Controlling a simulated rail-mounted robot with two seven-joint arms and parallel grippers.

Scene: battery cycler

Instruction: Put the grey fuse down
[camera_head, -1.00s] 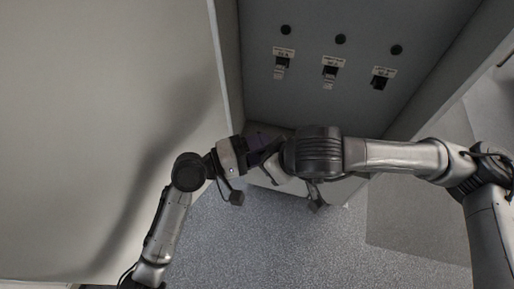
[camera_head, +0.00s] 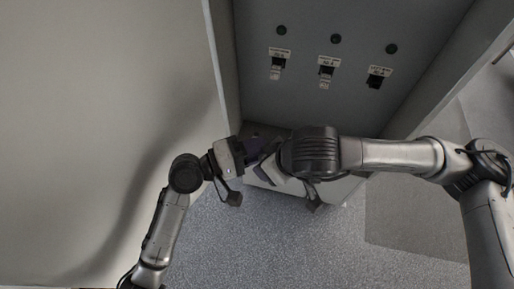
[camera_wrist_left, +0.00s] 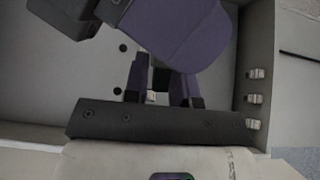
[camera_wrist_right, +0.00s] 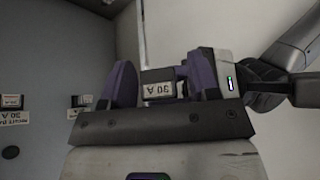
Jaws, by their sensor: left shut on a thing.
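The grey fuse (camera_wrist_right: 158,76), dark with a white 30 A label upside down, shows between the purple fingers of my right gripper (camera_wrist_right: 162,85). My left gripper (camera_wrist_left: 158,82) is shut on it; only a dark part and a pale patch show between its fingers in the left wrist view. The two grippers meet in front of the cabinet, with the right gripper's large purple finger close to the left one. In the head view the left gripper (camera_head: 252,150) and right gripper (camera_head: 278,165) overlap and hide the fuse. Whether the right fingers press on it is unclear.
The grey cabinet panel (camera_head: 305,105) has three labelled sockets in a row and black round knobs above. The left socket (camera_head: 277,65) and middle socket (camera_head: 326,74) show pale parts; the right socket (camera_head: 377,77) looks dark. Cabinet side walls flank the panel. Open floor lies below.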

